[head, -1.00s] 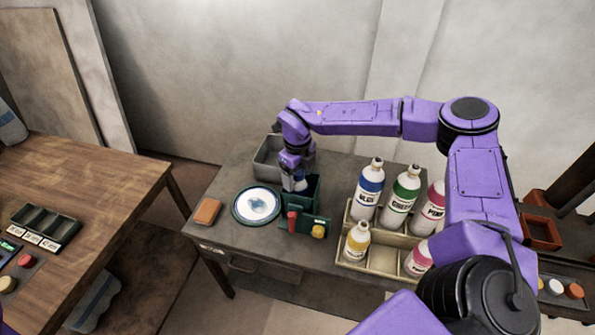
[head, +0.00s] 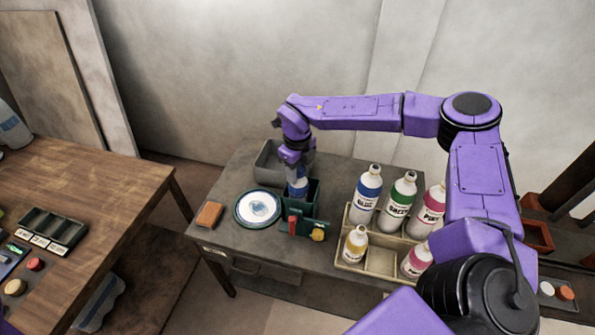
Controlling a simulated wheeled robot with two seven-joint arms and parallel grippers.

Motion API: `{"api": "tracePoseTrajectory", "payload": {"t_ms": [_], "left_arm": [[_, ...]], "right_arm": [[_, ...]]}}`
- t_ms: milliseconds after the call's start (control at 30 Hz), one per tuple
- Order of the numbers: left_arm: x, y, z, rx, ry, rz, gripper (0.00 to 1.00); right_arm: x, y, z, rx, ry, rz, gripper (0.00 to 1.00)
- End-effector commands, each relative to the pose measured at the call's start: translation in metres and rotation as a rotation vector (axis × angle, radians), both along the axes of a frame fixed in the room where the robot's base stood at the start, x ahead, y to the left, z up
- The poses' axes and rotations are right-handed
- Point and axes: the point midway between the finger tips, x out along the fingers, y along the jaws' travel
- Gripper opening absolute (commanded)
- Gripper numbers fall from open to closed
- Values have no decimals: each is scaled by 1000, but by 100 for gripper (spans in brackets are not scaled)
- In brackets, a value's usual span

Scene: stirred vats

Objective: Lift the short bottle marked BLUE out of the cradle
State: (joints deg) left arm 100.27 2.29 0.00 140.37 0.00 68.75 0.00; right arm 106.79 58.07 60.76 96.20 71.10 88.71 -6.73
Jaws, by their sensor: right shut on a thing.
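The short blue-banded bottle (head: 299,188) stands in the green cradle (head: 311,226), its lower part hidden by the cradle walls. My right gripper (head: 296,172) comes down from above and is shut on the top of this bottle. The fingers are small and partly hidden here. The cradle has a red lever and a yellow knob on its front. My left gripper is not in view.
A crate (head: 380,262) holds tall blue, green and pink bottles and short yellow and pink ones. A white-blue plate (head: 257,207), an orange-brown block (head: 209,214) and a grey bin (head: 268,165) are near the cradle. A wooden table (head: 100,190) stands left.

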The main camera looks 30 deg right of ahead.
Motion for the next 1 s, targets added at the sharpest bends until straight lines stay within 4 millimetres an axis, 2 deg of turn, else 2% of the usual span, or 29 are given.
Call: {"api": "tracePoseTrajectory", "payload": {"t_ms": [33,600,1000], "left_arm": [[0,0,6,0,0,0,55],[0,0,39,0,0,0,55],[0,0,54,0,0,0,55]], "right_arm": [[0,0,8,0,-1,0,12],[1,0,48,0,-2,1,12],[0,0,76,1,-2,1,12]]}}
